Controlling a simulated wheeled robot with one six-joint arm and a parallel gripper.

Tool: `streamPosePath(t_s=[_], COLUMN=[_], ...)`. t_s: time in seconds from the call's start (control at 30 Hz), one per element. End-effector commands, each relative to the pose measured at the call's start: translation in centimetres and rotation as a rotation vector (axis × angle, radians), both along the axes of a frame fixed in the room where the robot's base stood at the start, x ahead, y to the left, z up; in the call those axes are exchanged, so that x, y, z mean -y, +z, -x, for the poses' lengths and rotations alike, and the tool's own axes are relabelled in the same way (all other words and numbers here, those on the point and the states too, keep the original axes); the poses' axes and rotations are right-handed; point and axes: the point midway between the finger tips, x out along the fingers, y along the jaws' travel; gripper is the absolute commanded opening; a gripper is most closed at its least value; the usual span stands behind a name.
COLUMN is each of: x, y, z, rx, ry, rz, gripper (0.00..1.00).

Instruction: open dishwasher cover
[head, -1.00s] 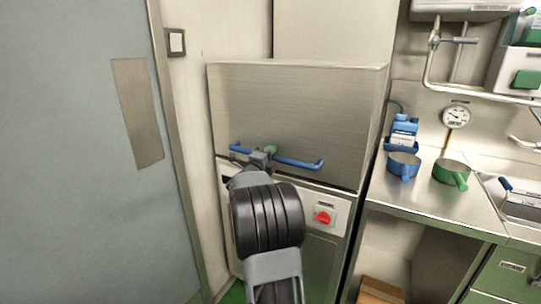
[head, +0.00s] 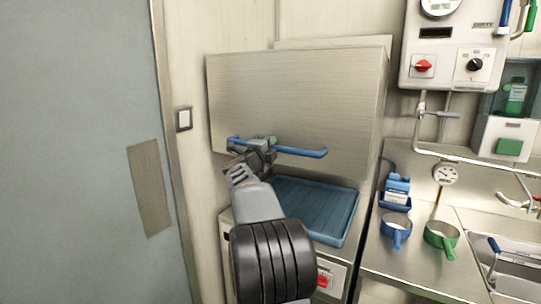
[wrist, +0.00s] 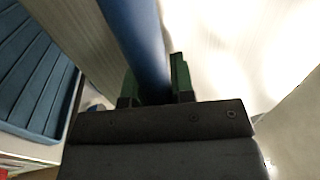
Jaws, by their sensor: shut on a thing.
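The dishwasher cover (head: 295,95) is a brushed steel hood in the head view, raised above its base. A blue bar handle (head: 300,151) runs along its lower front edge. My gripper (head: 255,148) is shut on the handle left of its middle. In the wrist view the blue handle (wrist: 137,35) passes between the green-padded fingers of my gripper (wrist: 155,85). A blue ribbed rack (head: 315,205) shows in the gap under the cover, and also at the left of the wrist view (wrist: 30,75).
A red knob (head: 323,281) is on the dishwasher's front panel. A grey door (head: 75,150) stands at the left. A steel counter with a blue pan (head: 396,232) and a green pan (head: 440,237) adjoins the right side. Wall pipes and a control box (head: 450,60) are above it.

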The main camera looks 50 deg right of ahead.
Motion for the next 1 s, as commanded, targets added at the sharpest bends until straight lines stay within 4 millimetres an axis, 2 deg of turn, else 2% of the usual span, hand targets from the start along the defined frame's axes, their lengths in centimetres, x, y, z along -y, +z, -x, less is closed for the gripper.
streamPosePath(t_s=[0.03,0.2,0.3,0.5,0.87,0.9,1.0], x=[0.0,0.0,0.0,0.0,0.0,0.0,0.0], y=[2.3,4.9,5.8,6.4,6.2,6.2,6.2], z=[0.0,0.0,0.0,0.0,0.0,0.0,0.0], rx=[0.004,0.003,0.003,0.001,-0.001,-0.001,-0.001], ry=[0.000,-0.002,-0.001,-0.001,-0.001,-0.001,-0.001], rz=[0.003,0.002,0.002,0.000,-0.003,-0.003,-0.003], gripper=[0.00,0.00,0.00,0.00,0.00,0.25,0.35])
